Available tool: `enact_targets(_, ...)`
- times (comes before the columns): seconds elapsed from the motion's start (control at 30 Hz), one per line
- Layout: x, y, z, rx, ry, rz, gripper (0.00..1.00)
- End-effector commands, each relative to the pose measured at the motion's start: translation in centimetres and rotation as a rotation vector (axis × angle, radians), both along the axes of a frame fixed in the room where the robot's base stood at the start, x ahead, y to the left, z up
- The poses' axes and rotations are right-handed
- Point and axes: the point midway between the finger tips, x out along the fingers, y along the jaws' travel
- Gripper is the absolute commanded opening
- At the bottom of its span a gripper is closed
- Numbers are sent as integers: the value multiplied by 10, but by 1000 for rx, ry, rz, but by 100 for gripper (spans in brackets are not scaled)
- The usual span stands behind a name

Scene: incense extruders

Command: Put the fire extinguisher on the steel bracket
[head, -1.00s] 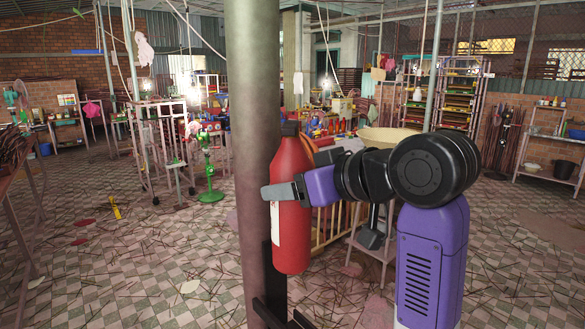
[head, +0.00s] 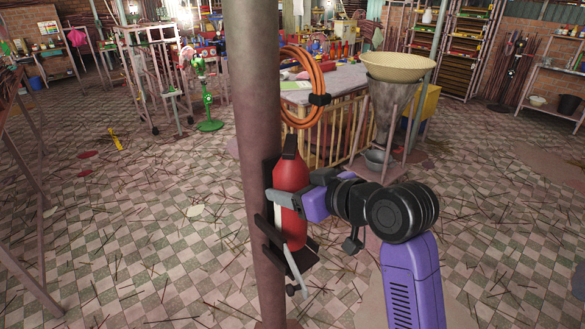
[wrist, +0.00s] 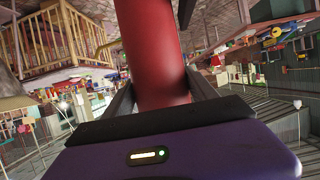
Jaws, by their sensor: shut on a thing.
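A red fire extinguisher (head: 291,178) with a black top stands upright beside a grey pole (head: 257,120) in the head view. My gripper (head: 284,198) is shut around the extinguisher's body from the right. The dark steel bracket (head: 303,262) is fixed to the pole, with its plate under the extinguisher and a dark arm beside its lower part. The extinguisher's base is at or just above the plate; I cannot tell whether they touch. A pale strap or lever hangs in front of the bracket. In the wrist view the red body (wrist: 152,55) sits between my fingers.
A coiled orange hose (head: 305,88) hangs on the pole above the extinguisher. A table (head: 330,85) and a cone-shaped hopper (head: 390,100) stand behind. The tiled floor around the pole is strewn with thin sticks but otherwise open.

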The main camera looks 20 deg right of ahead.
Motion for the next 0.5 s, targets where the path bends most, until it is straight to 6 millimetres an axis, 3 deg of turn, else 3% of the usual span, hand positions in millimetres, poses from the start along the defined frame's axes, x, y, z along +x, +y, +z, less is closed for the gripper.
enact_targets(0.17,1,0,-4,0,-11,0,0)
enact_targets(0.5,0,0,-40,2,-10,-1,0)
